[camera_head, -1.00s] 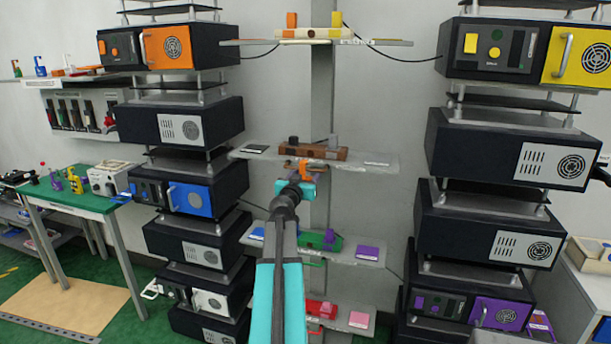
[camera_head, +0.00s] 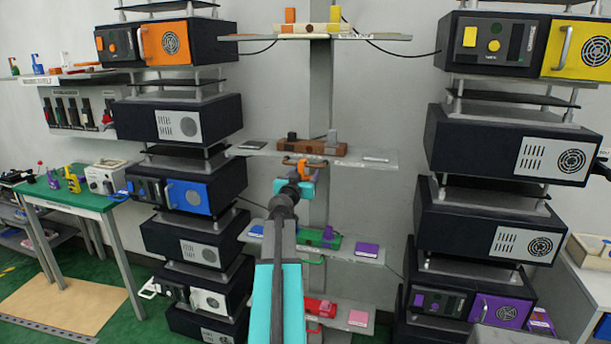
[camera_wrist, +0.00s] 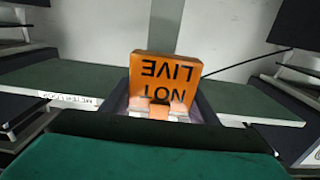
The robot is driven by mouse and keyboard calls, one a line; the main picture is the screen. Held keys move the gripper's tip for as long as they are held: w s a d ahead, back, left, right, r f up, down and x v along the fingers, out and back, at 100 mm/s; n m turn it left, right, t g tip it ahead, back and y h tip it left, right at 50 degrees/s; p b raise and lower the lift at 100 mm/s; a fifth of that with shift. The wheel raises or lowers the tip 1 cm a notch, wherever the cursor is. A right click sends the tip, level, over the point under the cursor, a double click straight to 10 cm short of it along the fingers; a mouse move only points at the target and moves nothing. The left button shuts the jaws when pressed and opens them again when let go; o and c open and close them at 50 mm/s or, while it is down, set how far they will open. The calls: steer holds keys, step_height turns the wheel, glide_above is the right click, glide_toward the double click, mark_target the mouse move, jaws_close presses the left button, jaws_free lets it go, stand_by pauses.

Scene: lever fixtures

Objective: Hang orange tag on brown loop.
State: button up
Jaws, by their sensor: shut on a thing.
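My gripper (camera_head: 302,178) is shut on the orange tag (camera_head: 304,169), just in front of and below the middle shelf. In the wrist view the tag (camera_wrist: 165,75) stands up between the fingers (camera_wrist: 160,108), its face reading "NOT LIVE" upside down. The brown loop (camera_head: 291,161) shows as a thin bar under the front edge of the middle shelf, right behind the tag. The gripper and tag hide part of it. I cannot tell whether the tag touches the loop. I cannot make out the loop in the wrist view.
The middle shelf (camera_head: 375,160) carries a brown block (camera_head: 312,147). A shelf below (camera_head: 350,252) holds a green block (camera_head: 318,240) and a purple piece (camera_head: 368,250).

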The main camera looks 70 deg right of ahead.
steer(key=o, duration=1.1)
steer(key=shift+a, duration=0.15)
steer(key=shift+s+a+b, duration=0.2)
steer(key=shift+a+b, duration=1.35)
steer(key=shift+a, duration=1.85)
steer(key=shift+s+a+b, duration=0.15)
steer(key=shift+a+b, duration=1.35)
steer(key=shift+a, duration=1.9)
